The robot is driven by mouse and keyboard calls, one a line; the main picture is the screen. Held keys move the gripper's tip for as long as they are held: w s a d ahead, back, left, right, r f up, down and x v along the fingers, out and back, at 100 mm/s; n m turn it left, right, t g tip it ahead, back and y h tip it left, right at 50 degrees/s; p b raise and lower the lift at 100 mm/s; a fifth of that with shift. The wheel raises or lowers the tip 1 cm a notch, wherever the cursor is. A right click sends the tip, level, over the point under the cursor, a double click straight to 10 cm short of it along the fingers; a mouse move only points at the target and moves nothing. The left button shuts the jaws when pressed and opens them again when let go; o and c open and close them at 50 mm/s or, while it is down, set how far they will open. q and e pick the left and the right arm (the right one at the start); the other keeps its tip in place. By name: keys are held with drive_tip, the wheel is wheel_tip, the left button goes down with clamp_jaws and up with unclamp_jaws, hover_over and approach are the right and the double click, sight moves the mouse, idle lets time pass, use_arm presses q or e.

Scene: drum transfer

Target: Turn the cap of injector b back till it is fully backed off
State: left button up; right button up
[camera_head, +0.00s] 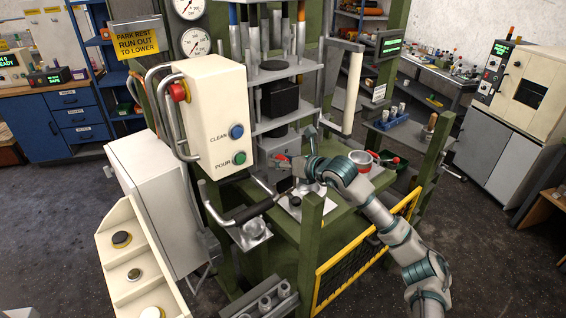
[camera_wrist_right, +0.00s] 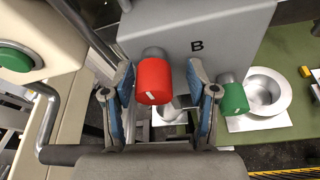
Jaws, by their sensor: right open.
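Injector b is a grey block (camera_wrist_right: 222,40) marked "B" in the right wrist view. Its red cap (camera_wrist_right: 153,82) points toward the camera and carries a short white mark, slightly tilted. The cap also shows small in the head view (camera_head: 283,158), by my gripper. My right gripper (camera_wrist_right: 163,108) is open, with one blue-padded finger on each side of the cap and visible gaps to both. It reaches into the green press frame in the head view (camera_head: 288,174). A green cap (camera_wrist_right: 235,99) sits on the block, just right of the right finger. My left gripper is out of view.
A cream control box (camera_head: 207,115) with a green button and a bent metal handle (camera_wrist_right: 45,125) stand close on the left. A white dish (camera_wrist_right: 265,92) lies on the green bench at right. Green posts and a yellow-edged mesh guard (camera_head: 360,250) flank my right arm.

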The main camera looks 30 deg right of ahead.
drive_tip(key=v, duration=1.1)
drive_tip(key=shift+s+d, duration=0.15)
drive_tip(key=shift+s, duration=0.2)
